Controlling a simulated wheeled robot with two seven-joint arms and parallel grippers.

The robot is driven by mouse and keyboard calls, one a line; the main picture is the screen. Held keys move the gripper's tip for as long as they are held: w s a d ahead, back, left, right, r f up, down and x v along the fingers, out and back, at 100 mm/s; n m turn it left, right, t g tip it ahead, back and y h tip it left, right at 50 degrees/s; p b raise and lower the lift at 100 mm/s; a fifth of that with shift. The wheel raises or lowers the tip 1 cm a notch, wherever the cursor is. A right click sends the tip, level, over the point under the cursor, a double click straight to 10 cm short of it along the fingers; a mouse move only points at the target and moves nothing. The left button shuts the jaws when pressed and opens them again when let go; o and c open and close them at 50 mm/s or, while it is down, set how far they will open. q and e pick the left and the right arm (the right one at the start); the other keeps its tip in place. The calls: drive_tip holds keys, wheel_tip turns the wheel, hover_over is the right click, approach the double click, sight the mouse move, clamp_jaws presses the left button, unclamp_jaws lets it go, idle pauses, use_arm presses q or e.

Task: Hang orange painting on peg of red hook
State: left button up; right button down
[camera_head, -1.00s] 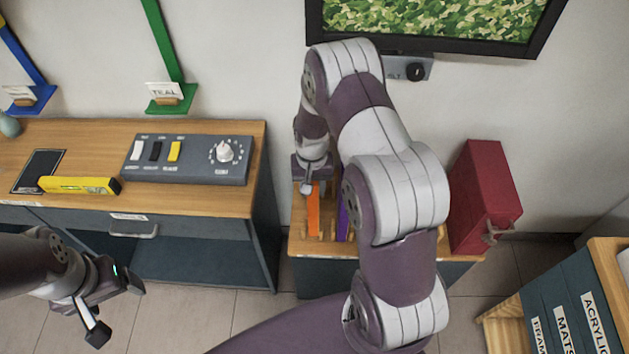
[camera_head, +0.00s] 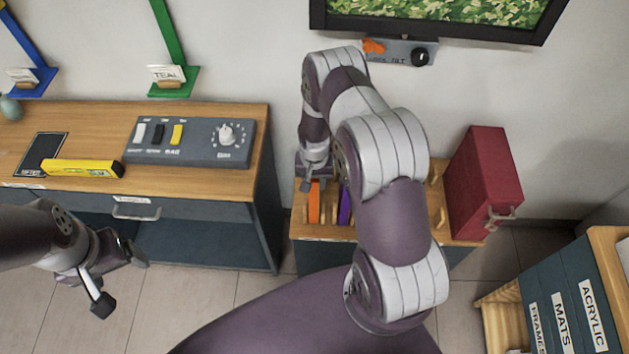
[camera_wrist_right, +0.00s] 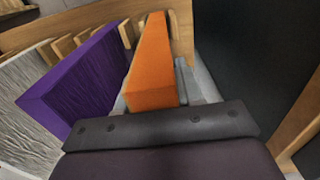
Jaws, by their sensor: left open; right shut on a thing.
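The orange painting (camera_head: 314,204) stands edge-on in a slotted wooden rack. It also shows in the right wrist view (camera_wrist_right: 152,68), where my right gripper (camera_wrist_right: 158,100) is shut on its near end. In the head view my right gripper (camera_head: 312,182) is at the painting's back end, partly hidden by its own arm. My left gripper (camera_head: 121,278) is open and empty in front of the desk at left. The red hook is not in view. A green hook (camera_head: 170,50) labelled TEAL and a blue hook (camera_head: 30,72) are on the wall.
A purple painting (camera_head: 345,206) stands beside the orange one, with a pale panel (camera_wrist_right: 38,95) beyond it. A red box (camera_head: 482,185) is right of the rack. The desk (camera_head: 205,190) holds a control panel (camera_head: 190,142) and yellow level (camera_head: 82,168). A screen (camera_head: 440,18) hangs above.

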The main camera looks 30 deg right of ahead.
drive_tip(key=shift+w+f, duration=0.1)
drive_tip(key=shift+f, duration=0.2)
drive_tip(key=shift+f+b, duration=0.2)
drive_tip(key=shift+b, duration=0.15)
drive_tip(key=c, duration=0.7)
unclamp_jaws()
